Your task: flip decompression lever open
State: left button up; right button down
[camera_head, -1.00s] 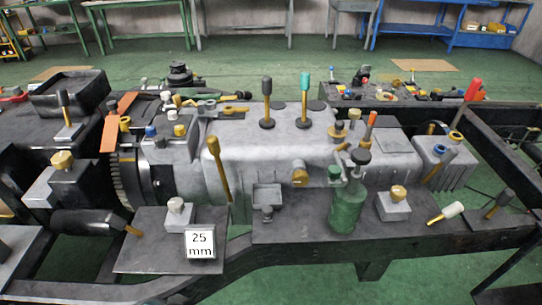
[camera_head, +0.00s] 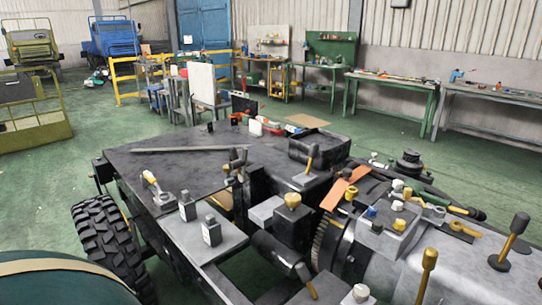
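Several levers stand on the chassis, and I cannot tell which one is the decompression lever. A black-knobbed lever with a yellow stem (camera_head: 509,243) stands upright on the grey housing at the right. A yellow lever (camera_head: 427,272) stands nearer, cut by the lower edge. A dark-handled lever (camera_head: 311,158) rises from a grey block behind. An orange flat bar (camera_head: 345,188) lies slanted by the ribbed ring. A yellow-knobbed block (camera_head: 292,200) and a dark cylinder with a yellow tip (camera_head: 283,257) sit at centre. Neither of my grippers is in view.
The dark chassis deck (camera_head: 185,155) has a long flat bar on it. A large tyre (camera_head: 112,245) stands at the left, with a dark green rounded object (camera_head: 60,285) in the lower left corner. Green floor (camera_head: 60,180) is clear on the left. Workbenches (camera_head: 390,90) line the back wall.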

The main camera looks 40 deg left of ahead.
aim_at(313, 152)
jog(key=u, duration=1.2)
jog(key=k, duration=0.05)
